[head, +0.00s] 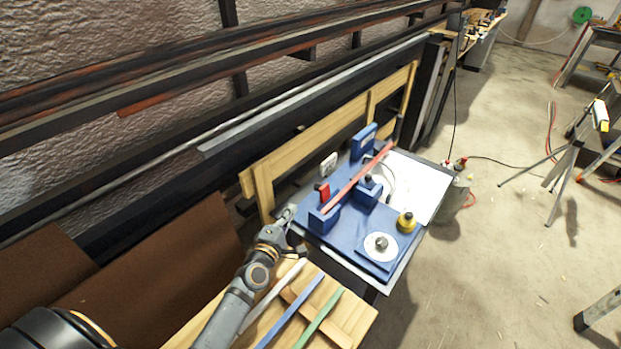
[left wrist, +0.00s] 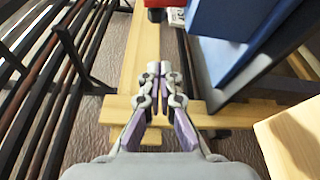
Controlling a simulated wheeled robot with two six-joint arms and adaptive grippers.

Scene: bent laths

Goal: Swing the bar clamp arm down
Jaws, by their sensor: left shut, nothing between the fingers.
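A blue fixture (head: 345,235) stands on the bench, with blue blocks on it. A reddish lath (head: 358,177) lies slanted across the blocks. A red piece (head: 322,192) stands upright at the fixture's near left side, and a pale grey piece (head: 328,164) stands behind it. I cannot tell which part is the bar clamp arm. My left gripper (head: 290,211) is shut and empty, just left of the fixture and apart from the red piece. In the left wrist view its closed fingertips (left wrist: 160,68) point toward the red piece (left wrist: 157,3) at the top edge.
White, blue and green laths (head: 285,325) lie on a wooden stand (head: 350,315) at the front. A yellow knob (head: 406,222) and a round white dial (head: 381,246) sit on the fixture's right part. A wooden frame (head: 310,140) runs behind.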

